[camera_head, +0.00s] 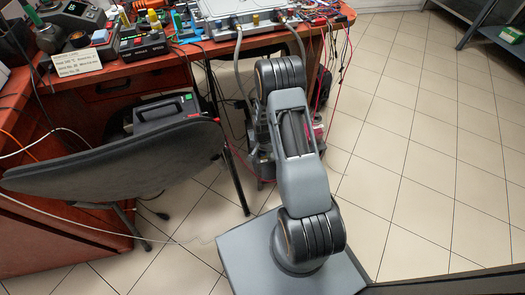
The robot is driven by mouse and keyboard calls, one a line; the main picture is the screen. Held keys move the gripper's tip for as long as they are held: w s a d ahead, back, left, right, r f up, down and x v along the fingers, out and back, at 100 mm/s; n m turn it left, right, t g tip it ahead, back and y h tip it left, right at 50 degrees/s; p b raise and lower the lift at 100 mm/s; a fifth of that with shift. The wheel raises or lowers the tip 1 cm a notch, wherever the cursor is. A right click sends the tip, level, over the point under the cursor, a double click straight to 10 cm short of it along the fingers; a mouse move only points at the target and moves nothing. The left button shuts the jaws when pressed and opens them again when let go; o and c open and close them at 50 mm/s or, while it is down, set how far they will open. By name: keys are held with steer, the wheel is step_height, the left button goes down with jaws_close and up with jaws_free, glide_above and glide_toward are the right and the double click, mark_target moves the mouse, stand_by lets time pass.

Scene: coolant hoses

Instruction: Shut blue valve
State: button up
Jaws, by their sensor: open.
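A silver case (222,10) stands on the far edge of the red workbench. Two grey hoses hang from its front, a left hose (237,62) and a right hose (299,42). Small fittings show at the hose tops, some brass-coloured and some dark or bluish. They are too small for me to tell which is the blue valve or how its handle is turned. My arm rises from the base, bends near the bench edge and folds down behind itself.
The red workbench (109,75) holds tools, a label card (77,62) and wires. A grey chair (120,160) stands left of my arm. Red and black cables (340,55) hang at the bench's right corner. Tiled floor (420,130) on the right is clear; a shelf (490,25) stands upper right.

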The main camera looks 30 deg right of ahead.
step_height(320, 180, up, 14)
steer(key=p, duration=0.5)
stand_by(0.3)
